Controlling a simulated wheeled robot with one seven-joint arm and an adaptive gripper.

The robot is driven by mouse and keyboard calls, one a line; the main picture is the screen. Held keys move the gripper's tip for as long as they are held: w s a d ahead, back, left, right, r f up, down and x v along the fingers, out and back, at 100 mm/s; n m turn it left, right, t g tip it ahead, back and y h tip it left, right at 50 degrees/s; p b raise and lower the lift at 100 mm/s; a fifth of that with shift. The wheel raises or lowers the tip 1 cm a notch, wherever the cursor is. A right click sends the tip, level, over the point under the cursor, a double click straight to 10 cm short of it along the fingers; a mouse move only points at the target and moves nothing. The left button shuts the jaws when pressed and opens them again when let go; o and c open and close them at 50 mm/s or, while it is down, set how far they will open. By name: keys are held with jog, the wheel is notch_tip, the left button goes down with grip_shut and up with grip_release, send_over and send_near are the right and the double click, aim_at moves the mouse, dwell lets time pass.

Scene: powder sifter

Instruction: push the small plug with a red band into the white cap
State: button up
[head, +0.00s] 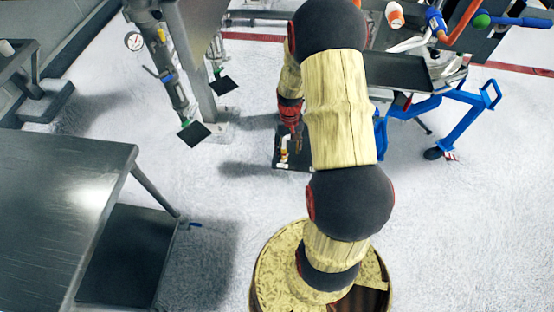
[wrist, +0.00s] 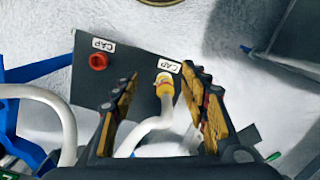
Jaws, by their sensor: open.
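In the wrist view a dark plate bears two labels reading CAP. Below the right label sits a yellow fitting (wrist: 164,88) with a hint of red; a white hose (wrist: 152,124) runs down from it. Below the left label is a small red round piece (wrist: 98,61). I cannot tell which piece is the plug with the red band or the white cap. My gripper (wrist: 162,76) is open, its fingers on either side of the yellow fitting, with gaps to it. In the head view my gripper (head: 291,128) is small and partly hidden at the plate.
The dark plate (wrist: 85,85) also shows in the head view (head: 291,164). A blue frame (head: 456,115) stands to its right, and a grey post (head: 200,60) to its left. A metal table (head: 60,205) fills the lower left. White floor lies open between.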

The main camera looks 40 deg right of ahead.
aim_at(284, 152)
jog(key=shift+w+d+r+t+h, duration=0.15)
jog(key=shift+w+d+r, duration=0.1)
jog(key=shift+w, duration=0.35)
jog(key=shift+w+d+r+t+h, duration=0.15)
jog(key=shift+w+d, duration=0.1)
jog(key=shift+w, duration=0.3)
jog(key=shift+w+d, duration=0.2)
jog(key=shift+d, duration=0.05)
jog(key=shift+a, duration=0.1)
notch_tip(284, 152, down, 2)
jog(key=shift+f+b, duration=0.25)
jog(key=shift+b, duration=0.15)
jog(key=f, duration=0.1)
jog(key=f+b, duration=0.1)
jog(key=f, duration=0.1)
jog(key=f+b, duration=0.1)
jog(key=f, duration=0.1)
jog(key=shift+w+a+f, duration=0.15)
jog(key=shift+w+f, duration=0.05)
jog(key=shift+w, duration=0.15)
